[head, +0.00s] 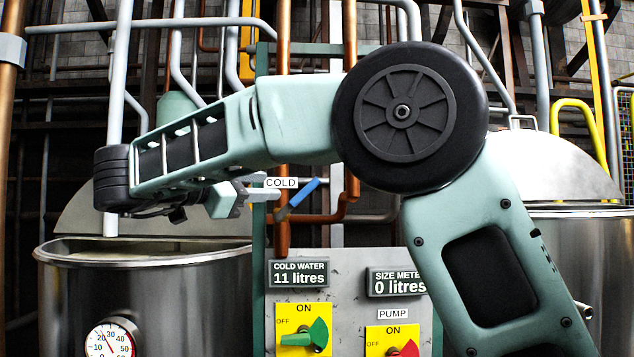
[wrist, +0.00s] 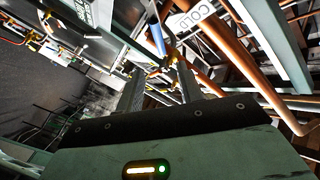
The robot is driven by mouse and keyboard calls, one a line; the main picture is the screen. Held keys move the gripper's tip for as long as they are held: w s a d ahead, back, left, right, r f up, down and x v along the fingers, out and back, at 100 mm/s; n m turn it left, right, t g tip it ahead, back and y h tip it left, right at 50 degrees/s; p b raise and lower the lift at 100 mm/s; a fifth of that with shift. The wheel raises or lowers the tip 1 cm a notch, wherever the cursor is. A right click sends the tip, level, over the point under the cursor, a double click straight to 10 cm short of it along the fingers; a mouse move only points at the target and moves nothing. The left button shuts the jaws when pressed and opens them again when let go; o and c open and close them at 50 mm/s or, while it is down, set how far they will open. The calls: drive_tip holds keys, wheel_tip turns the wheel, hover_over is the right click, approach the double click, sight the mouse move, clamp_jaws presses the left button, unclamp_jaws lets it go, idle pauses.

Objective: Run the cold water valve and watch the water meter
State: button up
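The cold water valve has a blue lever (head: 304,193), tilted up to the right, beside the COLD label (head: 281,183) on copper pipework. In the wrist view the blue lever (wrist: 157,39) shows just beyond my fingertips. My gripper (head: 268,189) is left of the lever in the head view; its fingers (wrist: 160,66) are apart with nothing seen between them. Contact with the lever cannot be told. The water meter (head: 299,273) reads "COLD WATER 11 litres".
A size meter (head: 396,282) reads 0 litres, partly hidden by my arm. Below are a green knob (head: 304,340) and a red PUMP knob (head: 404,349) on yellow plates. Steel tanks stand left (head: 180,285) and right (head: 590,255). A vertical copper pipe (head: 283,110) runs close to my gripper.

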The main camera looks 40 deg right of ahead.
sight(307, 186)
drive_tip(key=w+d+p, duration=0.1)
drive_tip(key=d, duration=0.4)
drive_tip(key=d+p, duration=0.2)
drive_tip(key=d, duration=0.2)
drive_tip(key=w+d+p, duration=0.1)
drive_tip(key=d+p, duration=0.1)
drive_tip(key=d, duration=0.3)
drive_tip(key=shift+w+d, duration=0.3)
drive_tip(key=shift+d, duration=0.05)
clamp_jaws()
